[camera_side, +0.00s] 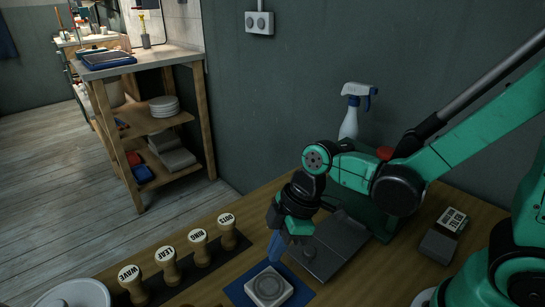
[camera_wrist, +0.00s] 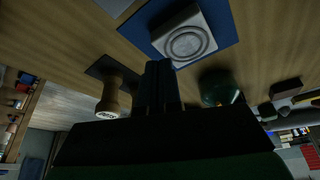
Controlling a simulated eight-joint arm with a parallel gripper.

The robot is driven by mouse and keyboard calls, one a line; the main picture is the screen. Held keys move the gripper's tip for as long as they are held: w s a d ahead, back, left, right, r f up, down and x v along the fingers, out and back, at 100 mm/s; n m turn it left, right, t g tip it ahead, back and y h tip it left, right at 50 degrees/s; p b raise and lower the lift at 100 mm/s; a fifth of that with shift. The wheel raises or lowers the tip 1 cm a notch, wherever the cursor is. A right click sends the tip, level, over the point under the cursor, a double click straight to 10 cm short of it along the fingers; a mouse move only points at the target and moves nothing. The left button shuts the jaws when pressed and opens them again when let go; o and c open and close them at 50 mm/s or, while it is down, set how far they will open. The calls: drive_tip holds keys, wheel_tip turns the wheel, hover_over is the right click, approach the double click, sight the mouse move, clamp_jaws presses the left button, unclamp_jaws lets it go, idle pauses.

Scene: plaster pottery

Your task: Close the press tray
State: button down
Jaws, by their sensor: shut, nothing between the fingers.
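The press tray (camera_side: 335,245) is a flat dark grey plate that sticks out from the green press (camera_side: 372,212) in the side view. A small round knob (camera_side: 309,252) stands near its front end. My gripper (camera_side: 276,243) is shut and empty, pointing down just left of the tray's front end. I cannot tell whether it touches the tray. Part of the press is hidden behind my arm. In the wrist view the shut fingers (camera_wrist: 158,85) are at the middle, and the tray is not clearly seen there.
A pale round-patterned tile (camera_side: 269,287) lies on a blue mat (camera_side: 299,293) just in front of my gripper. Several labelled wooden stamps (camera_side: 198,246) stand to the left. A spray bottle (camera_side: 352,112) stands behind the press. A grey block (camera_side: 438,244) lies at right.

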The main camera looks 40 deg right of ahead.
drive_tip(key=shift+s+d+f, duration=0.15)
drive_tip(key=shift+s+d, duration=0.15)
drive_tip(key=shift+d, duration=0.25)
drive_tip(key=shift+s+d+f, duration=0.2)
drive_tip(key=shift+s+d, duration=0.1)
drive_tip(key=shift+d, duration=0.3)
drive_tip(key=shift+s+d+f, duration=0.15)
drive_tip(key=shift+s+d, duration=0.15)
drive_tip(key=shift+d, duration=0.25)
approach(335, 227)
drive_tip(key=x, duration=0.5)
